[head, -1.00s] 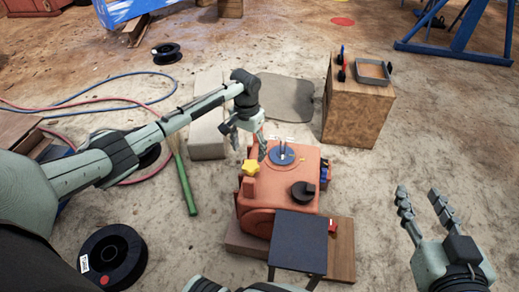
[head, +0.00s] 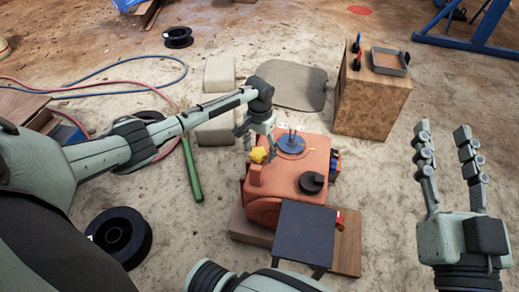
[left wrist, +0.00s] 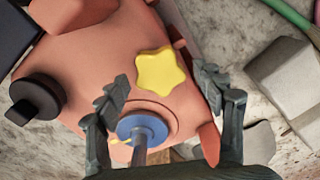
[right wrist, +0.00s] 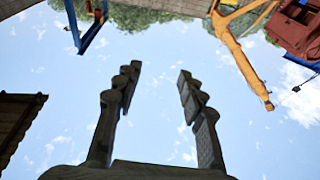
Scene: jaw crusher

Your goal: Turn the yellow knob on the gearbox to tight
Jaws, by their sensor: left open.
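The yellow star-shaped knob (head: 258,155) sits on the orange gearbox (head: 290,185), at its left upper side. In the left wrist view the knob (left wrist: 161,69) shows between my left gripper's two fingers, a little beyond their tips. My left gripper (head: 261,140) is open and comes down over the knob. I cannot tell whether a finger touches it. My right gripper (head: 442,133) is open and empty, right of the gearbox. In the right wrist view it (right wrist: 157,75) points at the sky.
A blue disc with pins (head: 291,143) and a black knob (head: 311,183) stand on the gearbox top. A dark flat panel (head: 305,233) is in front. A wooden box (head: 371,103) with a tray (head: 390,61) stands behind right. A green-handled tool (head: 191,170) lies left.

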